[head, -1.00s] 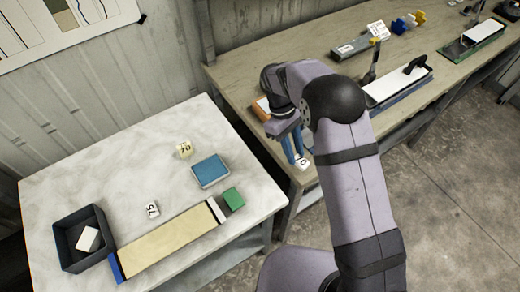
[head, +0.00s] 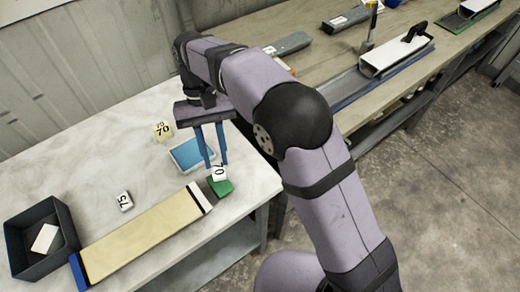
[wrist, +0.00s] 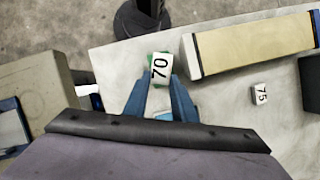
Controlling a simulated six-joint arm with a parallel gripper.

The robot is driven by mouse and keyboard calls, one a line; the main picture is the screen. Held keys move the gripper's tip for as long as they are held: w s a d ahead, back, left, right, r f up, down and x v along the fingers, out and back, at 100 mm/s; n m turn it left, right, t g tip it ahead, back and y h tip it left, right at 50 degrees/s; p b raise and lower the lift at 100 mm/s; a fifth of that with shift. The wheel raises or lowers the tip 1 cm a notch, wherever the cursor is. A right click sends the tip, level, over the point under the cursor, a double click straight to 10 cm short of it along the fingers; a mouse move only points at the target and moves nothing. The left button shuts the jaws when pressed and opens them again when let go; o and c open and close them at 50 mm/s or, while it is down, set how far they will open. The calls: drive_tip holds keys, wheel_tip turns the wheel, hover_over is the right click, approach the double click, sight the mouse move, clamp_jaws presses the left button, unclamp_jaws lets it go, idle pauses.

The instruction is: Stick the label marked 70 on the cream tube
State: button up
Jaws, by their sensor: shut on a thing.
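My gripper (head: 215,166) is shut on a white label marked 70 (head: 219,174), held at the fingertips. The label also shows in the wrist view (wrist: 159,68), its number facing the camera. In the head view it overlaps the green block (head: 222,188); I cannot tell the gap between them. The cream tube (head: 140,237) lies on the white table, with a blue end at the lower left and a white and dark band at its near-gripper end. In the wrist view the tube (wrist: 250,45) is right of the label, apart from it.
A white label marked 75 (head: 124,201) lies beside the tube. A dark open box (head: 70,235) holds a white piece. A wooden bench (head: 330,68) with tools stands at the right.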

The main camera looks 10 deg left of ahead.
drive_tip(key=s+a+b, duration=0.1)
drive_tip(key=s+a, duration=0.1)
drive_tip(key=s, duration=0.1)
drive_tip(key=s+a+m+b, duration=0.1)
drive_tip(key=s+a, duration=0.2)
drive_tip(key=s+a+m+b, duration=0.1)
drive_tip(key=s+a+b, duration=0.1)
drive_tip(key=s+a, duration=0.1)
drive_tip(key=shift+r+y, duration=0.2)
drive_tip(key=shift+y, duration=0.2)
drive_tip(key=s+a+r+m+t+y+b, duration=0.1)
drive_tip(key=s+a+r+m+y, duration=0.3)
drive_tip(key=s+m, duration=0.4)
drive_tip(key=m+b, duration=0.1)
drive_tip(key=m, duration=0.2)
drive_tip(key=shift+s+a+m, duration=0.2)
drive_tip(key=shift+s+m, duration=0.1)
drive_tip(key=shift+s, duration=0.05)
drive_tip(key=shift+f, duration=0.2)
wheel_tip(320, 180, down, 4)
drive_tip(key=b, duration=0.5)
drive_tip(key=shift+r, duration=0.15)
drive_tip(key=shift+f, duration=0.5)
drive_tip(key=shift+p, duration=0.8)
drive_tip(key=shift+f+b, duration=0.4)
drive_tip(key=shift+f, duration=0.8)
idle(0.4)
